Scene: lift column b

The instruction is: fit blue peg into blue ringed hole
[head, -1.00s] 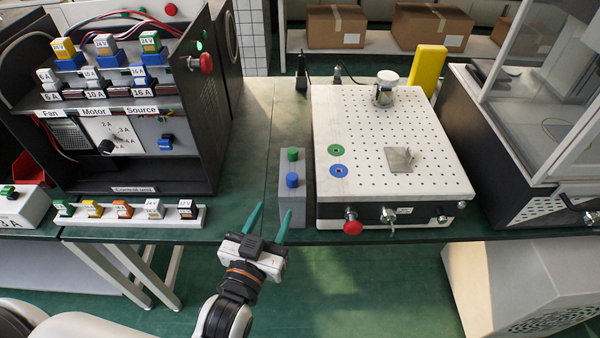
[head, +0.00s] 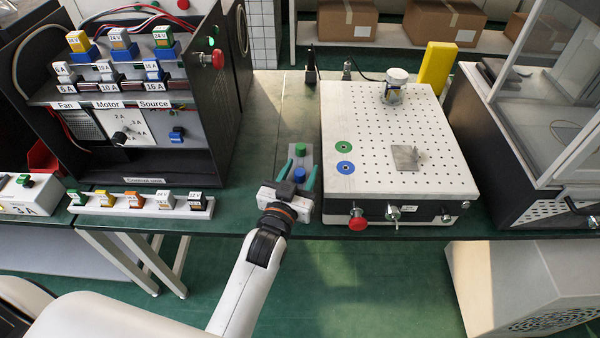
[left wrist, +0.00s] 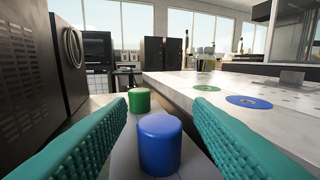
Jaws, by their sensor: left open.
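The blue peg (head: 299,174) stands upright in a grey holder (head: 304,148), in front of the green peg (head: 300,149). In the left wrist view the blue peg (left wrist: 159,146) stands between the fingers, with the green peg (left wrist: 139,100) behind it. My left gripper (head: 297,166) is open, its teal fingers on either side of the blue peg with gaps showing. The blue ringed hole (head: 345,168) is on the white perforated plate (head: 440,165), in front of the green ringed hole (head: 344,147); the blue ring also shows in the left wrist view (left wrist: 249,102). My right gripper is not in view.
A control unit (head: 140,110) stands left, with a strip of labelled blocks (head: 140,205) before it. A metal plate (head: 404,157) and a jar (head: 394,86) sit on the perforated plate. A red knob (head: 357,223) juts from its front.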

